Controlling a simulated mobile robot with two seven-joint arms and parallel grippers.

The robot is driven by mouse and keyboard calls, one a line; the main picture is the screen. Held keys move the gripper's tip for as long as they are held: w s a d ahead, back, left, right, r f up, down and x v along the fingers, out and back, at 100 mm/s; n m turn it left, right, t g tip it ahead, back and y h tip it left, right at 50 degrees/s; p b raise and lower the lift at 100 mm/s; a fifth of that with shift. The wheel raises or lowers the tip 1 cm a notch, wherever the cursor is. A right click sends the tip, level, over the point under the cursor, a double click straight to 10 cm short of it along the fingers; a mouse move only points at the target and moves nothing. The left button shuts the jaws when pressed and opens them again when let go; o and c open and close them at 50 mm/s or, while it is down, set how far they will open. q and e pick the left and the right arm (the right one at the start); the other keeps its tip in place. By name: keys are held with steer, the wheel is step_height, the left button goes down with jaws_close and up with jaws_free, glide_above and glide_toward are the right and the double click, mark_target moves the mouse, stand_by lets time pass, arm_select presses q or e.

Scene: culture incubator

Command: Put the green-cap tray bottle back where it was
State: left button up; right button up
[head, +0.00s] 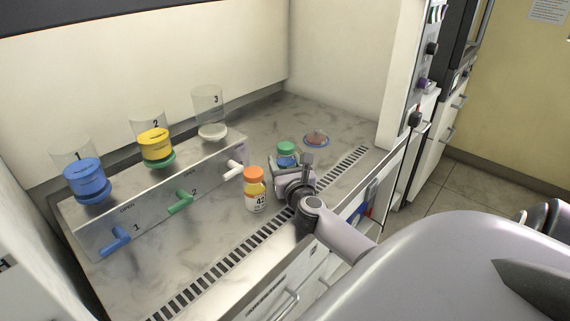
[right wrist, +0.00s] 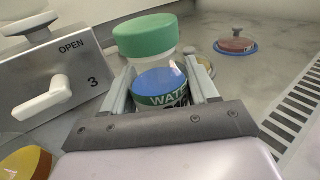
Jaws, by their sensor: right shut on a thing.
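My left gripper is not in view.
An orange-cap bottle (head: 254,190) marked 42 stands close to the left of my gripper. A small red dish with a blue rim (head: 316,139) lies behind right. The valve panel (head: 150,210) carries blue, green and white handles. A slotted vent (head: 230,262) runs along the front.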

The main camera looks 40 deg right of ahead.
steer(key=shift+f, duration=0.15)
steer(key=o, duration=0.9)
steer(key=shift+o, duration=0.2)
steer(key=shift+r, duration=0.25)
steer(key=v, duration=1.2)
